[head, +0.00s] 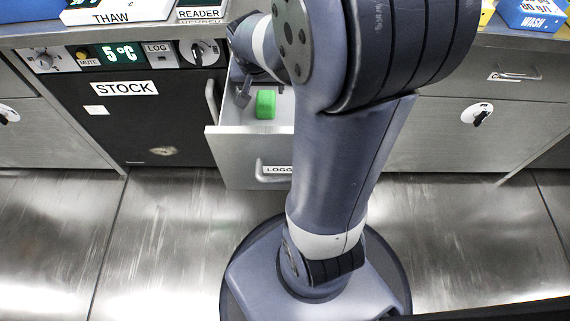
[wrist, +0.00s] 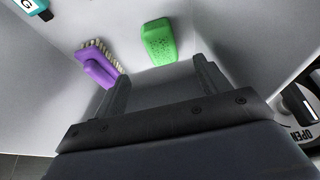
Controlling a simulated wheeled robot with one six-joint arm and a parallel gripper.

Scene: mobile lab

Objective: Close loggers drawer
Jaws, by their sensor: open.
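The loggers drawer (head: 245,155) stands pulled out from the cabinet in the head view. Its front has a bar handle and a label reading "LOGG", partly hidden by my arm. Inside it lies a green block-like item (head: 265,104), which shows holes on its face in the wrist view (wrist: 159,42). A purple brush (wrist: 98,63) with pale bristles also lies inside the drawer. My gripper (wrist: 161,88) is open, with nothing between its fingers. In the head view it shows at the drawer's back left (head: 243,96), partly hidden behind my arm.
A dark cabinet door labelled STOCK (head: 125,89) is shut left of the drawer, its vertical handle beside the drawer. A steel drawer (head: 510,78) on the right is shut. A teal labelled item (wrist: 32,7) shows at the wrist view's top left. The floor in front is clear.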

